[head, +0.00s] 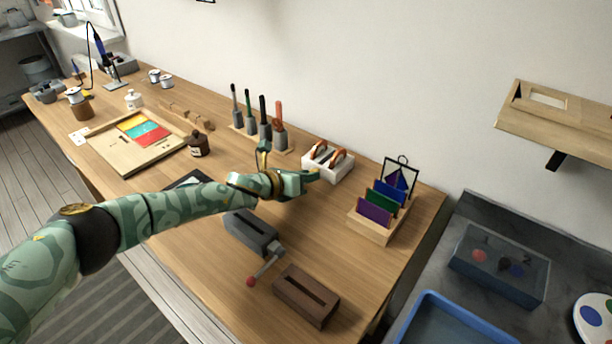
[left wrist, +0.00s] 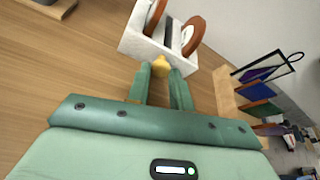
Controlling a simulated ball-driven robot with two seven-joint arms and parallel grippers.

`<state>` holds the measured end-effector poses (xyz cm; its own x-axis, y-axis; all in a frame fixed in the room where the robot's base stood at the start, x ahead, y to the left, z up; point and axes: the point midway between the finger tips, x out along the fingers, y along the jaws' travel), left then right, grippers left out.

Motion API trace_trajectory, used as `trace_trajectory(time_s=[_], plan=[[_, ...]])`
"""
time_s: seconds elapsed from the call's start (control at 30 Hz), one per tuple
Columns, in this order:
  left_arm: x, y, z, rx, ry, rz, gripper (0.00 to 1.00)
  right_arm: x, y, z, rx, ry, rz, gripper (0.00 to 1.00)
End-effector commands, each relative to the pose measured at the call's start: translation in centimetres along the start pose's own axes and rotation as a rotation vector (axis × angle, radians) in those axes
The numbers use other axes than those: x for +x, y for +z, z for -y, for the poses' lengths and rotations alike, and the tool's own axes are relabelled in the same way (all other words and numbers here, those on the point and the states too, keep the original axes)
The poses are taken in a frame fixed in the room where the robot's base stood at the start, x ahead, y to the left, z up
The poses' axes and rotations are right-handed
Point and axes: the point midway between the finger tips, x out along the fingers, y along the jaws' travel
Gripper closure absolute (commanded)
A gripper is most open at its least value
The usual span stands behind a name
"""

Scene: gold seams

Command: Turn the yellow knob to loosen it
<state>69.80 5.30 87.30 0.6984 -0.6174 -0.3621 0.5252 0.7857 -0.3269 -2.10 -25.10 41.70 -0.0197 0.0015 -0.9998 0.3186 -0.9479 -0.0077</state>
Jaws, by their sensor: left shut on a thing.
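The yellow knob (left wrist: 160,65) shows between the fingertips of my left gripper (left wrist: 161,68) in the left wrist view, at the near side of a white box (left wrist: 133,43). The gripper is shut on the knob. In the head view my left gripper (head: 308,178) reaches to the front side of the white box (head: 343,170), and the knob is hidden there. The box holds orange-brown rounded parts (head: 319,150) and stands on the wooden table. My right gripper is in neither view.
A wooden rack of coloured panes (head: 372,232) stands to the right of the box. A grey vise (head: 249,232) and a brown slotted block (head: 306,295) lie in front. Upright tools (head: 264,117) stand behind on the left. The table (head: 220,275) has clear wood near its front edge.

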Motion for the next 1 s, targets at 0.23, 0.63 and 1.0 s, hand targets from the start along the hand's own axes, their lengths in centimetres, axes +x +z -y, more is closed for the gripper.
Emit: trace_trajectory(time_s=[0.23, 0.63, 1.0], plan=[[0.0, -0.1, -0.1, -0.013, -0.005, -0.001, 1.00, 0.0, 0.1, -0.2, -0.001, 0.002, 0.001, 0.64], [0.0, -0.1, -0.1, -0.012, -0.004, -0.001, 0.56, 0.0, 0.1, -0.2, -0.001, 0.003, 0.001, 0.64], [-2.3, 0.4, 0.0, -0.013, -0.003, 0.001, 0.56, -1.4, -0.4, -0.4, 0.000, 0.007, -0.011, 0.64]])
